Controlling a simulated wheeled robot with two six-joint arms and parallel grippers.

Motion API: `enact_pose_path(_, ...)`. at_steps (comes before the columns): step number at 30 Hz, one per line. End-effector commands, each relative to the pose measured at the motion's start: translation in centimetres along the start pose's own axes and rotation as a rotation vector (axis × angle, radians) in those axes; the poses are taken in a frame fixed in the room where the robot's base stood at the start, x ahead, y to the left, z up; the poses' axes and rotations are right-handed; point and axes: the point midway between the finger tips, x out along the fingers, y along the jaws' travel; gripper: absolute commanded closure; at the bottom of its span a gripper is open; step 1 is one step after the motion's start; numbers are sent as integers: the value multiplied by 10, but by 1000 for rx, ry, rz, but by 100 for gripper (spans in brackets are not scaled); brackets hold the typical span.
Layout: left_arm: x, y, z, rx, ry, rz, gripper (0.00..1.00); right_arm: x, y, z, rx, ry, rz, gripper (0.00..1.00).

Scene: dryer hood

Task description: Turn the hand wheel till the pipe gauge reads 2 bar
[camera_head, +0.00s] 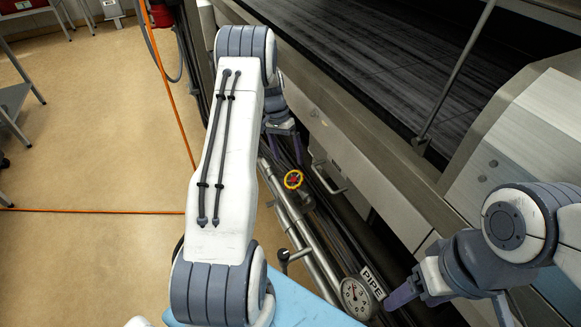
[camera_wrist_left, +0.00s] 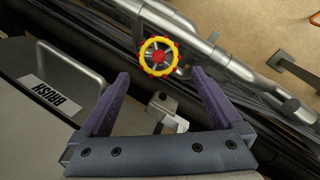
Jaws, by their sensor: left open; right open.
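The hand wheel (camera_head: 293,180), with a yellow rim and red hub, sits on a metal pipe (camera_head: 322,257) low beside the machine. It also shows in the left wrist view (camera_wrist_left: 159,57). The round white pipe gauge (camera_head: 355,297) is nearer to me, beside a PIPE label (camera_head: 372,282); its reading is too small to tell. My left gripper (camera_head: 285,162) is open, just beyond the wheel in the head view. In the left wrist view its open fingers (camera_wrist_left: 161,76) frame the wheel from below, with nothing held. My right gripper (camera_head: 450,305) is open and empty, right of the gauge.
The machine's panels and a bar handle (camera_head: 328,178) lie right of the wheel. A black-knobbed lever (camera_head: 283,256) stands left of the pipe. An orange hose (camera_head: 100,212) crosses the open floor at left.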

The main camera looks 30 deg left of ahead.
Motion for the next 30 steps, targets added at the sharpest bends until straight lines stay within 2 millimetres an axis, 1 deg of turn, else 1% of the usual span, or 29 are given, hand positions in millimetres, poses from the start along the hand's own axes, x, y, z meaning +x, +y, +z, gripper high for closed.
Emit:
enact_pose_path(1,-10,0,0,0,3,-1,0,0,0,0,0,0,0,29)
enact_pose_path(3,-18,0,-1,0,2,-1,0,0,0,0,0,0,0,29)
enact_pose_path(7,-28,0,0,0,2,-1,0,0,0,0,0,0,0,29)
enact_pose_path(25,-31,1,0,0,0,-2,0,0,0,0,0,0,0,29)
enact_pose_path(28,-35,13,2,0,4,-22,0,-1,0,0,0,0,0,29)
enact_pose_path(29,-38,20,3,2,7,-33,0,-1,0,0,0,0,0,29)
enact_pose_path(30,-41,31,6,0,12,-52,0,-1,0,0,0,0,0,29)
